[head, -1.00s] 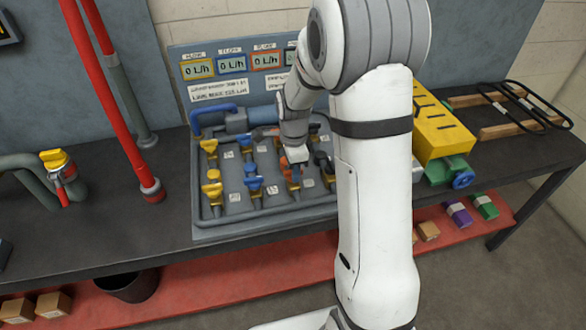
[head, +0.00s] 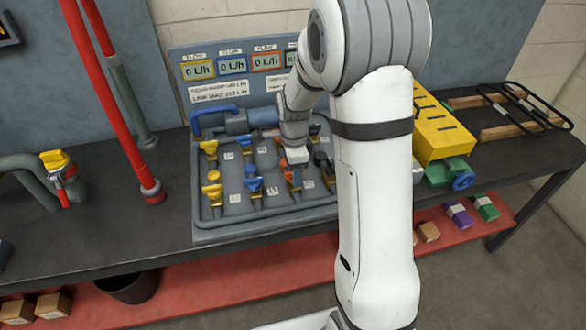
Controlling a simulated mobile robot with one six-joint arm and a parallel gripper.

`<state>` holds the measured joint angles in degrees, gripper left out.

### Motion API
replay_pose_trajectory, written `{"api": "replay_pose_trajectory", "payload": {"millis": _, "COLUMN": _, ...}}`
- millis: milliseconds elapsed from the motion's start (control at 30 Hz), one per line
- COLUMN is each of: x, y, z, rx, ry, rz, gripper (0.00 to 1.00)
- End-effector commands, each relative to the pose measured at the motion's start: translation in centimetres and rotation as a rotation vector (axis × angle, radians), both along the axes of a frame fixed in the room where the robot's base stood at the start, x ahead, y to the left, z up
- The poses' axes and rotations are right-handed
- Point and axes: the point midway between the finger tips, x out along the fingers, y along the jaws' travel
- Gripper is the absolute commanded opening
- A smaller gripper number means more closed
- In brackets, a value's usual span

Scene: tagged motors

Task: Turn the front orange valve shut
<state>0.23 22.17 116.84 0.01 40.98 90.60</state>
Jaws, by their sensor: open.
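The front orange valve (head: 292,178) stands in the front row of the grey valve panel (head: 232,228), right of the front blue valve (head: 253,180). A rear orange valve (head: 279,143) shows in the row behind, partly covered by my wrist. My gripper (head: 297,157) is just above and behind the front orange valve. Its fingers are small here, and I cannot tell whether they touch the handle. No object shows held in it.
Yellow valves (head: 212,190) stand at the panel's left and dark valves (head: 324,163) at its right, close to my gripper. Gauges (head: 232,64) on the backboard read 0 L/h. A red pipe (head: 115,100) rises at left; a yellow box (head: 440,130) stands at right.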

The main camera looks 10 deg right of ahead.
Motion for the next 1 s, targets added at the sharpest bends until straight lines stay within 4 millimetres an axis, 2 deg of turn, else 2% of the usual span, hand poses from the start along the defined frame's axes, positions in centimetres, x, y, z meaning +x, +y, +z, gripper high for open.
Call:
{"api": "replay_pose_trajectory", "payload": {"millis": 133, "x": 0.0, "y": 0.0, "z": 1.1, "rx": 0.000, "ry": -0.002, "rz": 0.000, "gripper": 0.54}}
{"api": "replay_pose_trajectory", "payload": {"millis": 400, "x": 0.1, "y": 0.0, "z": 5.7, "rx": 0.000, "ry": -0.005, "rz": 0.000, "gripper": 0.54}}
{"api": "replay_pose_trajectory", "payload": {"millis": 533, "x": 0.1, "y": 0.0, "z": 7.1, "rx": 0.000, "ry": -0.003, "rz": 0.000, "gripper": 0.54}}
{"api": "replay_pose_trajectory", "payload": {"millis": 700, "x": 0.0, "y": 0.0, "z": 7.8, "rx": 0.000, "ry": 0.000, "rz": 0.000, "gripper": 0.54}}
{"api": "replay_pose_trajectory", "payload": {"millis": 1000, "x": 0.0, "y": 0.0, "z": 7.8, "rx": 0.000, "ry": 0.000, "rz": 0.000, "gripper": 0.54}}
